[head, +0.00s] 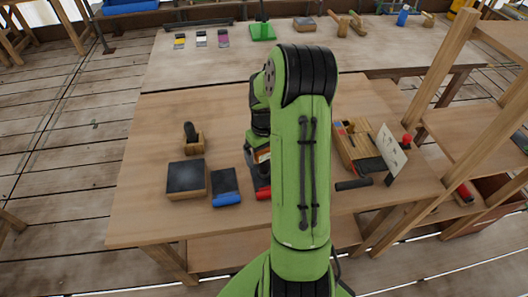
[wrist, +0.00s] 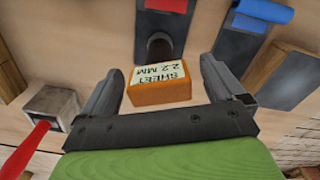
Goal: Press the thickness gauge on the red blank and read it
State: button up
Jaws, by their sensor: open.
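The red blank (wrist: 166,22) is a dark grey plate with a red end, at the top of the wrist view. Its red end also shows in the head view (head: 263,193), beside my arm. An orange block (wrist: 160,93) with a pale label reading "SHEET 2.2 MM" looks like the thickness gauge. It sits at the dark near end of the red blank; I cannot tell whether they touch. My gripper (wrist: 163,70) is open, with one finger on each side of the orange block. In the head view my arm hides most of this.
A blue-ended blank (head: 227,188) lies beside the red one. A dark-topped wooden block (head: 186,180) and a small wooden holder (head: 193,142) stand to its left. A wooden rack (head: 358,145) and a white card (head: 391,150) stand right of my arm. The bench's left front is clear.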

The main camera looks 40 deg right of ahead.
notch_tip(320, 180, up, 16)
jog(key=p, duration=0.3)
jog(key=shift+a, duration=0.1)
